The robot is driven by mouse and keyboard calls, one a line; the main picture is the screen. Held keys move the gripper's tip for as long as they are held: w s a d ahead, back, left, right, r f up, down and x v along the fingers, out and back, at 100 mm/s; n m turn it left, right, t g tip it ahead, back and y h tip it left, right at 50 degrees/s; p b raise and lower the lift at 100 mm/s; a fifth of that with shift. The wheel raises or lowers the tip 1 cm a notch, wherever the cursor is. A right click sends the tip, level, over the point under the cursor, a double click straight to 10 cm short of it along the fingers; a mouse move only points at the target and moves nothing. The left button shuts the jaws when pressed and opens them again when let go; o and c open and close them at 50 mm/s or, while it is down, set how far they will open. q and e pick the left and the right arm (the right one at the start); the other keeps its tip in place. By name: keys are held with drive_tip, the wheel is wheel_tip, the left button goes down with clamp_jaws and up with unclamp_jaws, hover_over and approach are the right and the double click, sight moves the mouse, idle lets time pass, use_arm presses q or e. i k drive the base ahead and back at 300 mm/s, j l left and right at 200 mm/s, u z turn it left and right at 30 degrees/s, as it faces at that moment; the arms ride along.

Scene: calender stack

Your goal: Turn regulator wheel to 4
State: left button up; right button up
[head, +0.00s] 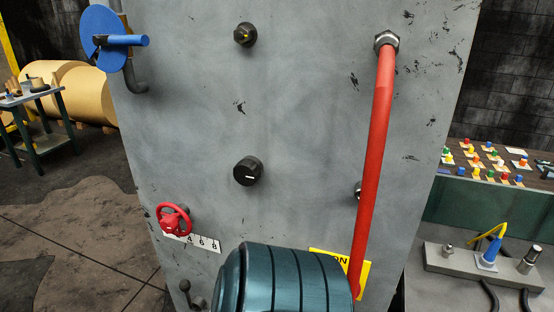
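A small red handwheel (174,219) sits low on the left side of the grey machine panel (300,130). A white scale plate (205,243) lies just below and to the right of it, with the numbers 4, 6 and 8 readable. The wheel covers the scale's left end, and I cannot make out a pointer or the present setting. Neither of my grippers shows in the head view, and nothing is seen touching the wheel.
A teal ribbed cylinder (285,277) fills the bottom middle, close to the wheel's right. A black knob (249,171), a red hose (376,150) and a blue crank wheel (106,38) are on the panel. A control desk (470,205) stands right. Floor is open at left.

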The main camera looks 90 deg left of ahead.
sight(170, 223)
drive_tip(key=u, duration=3.5)
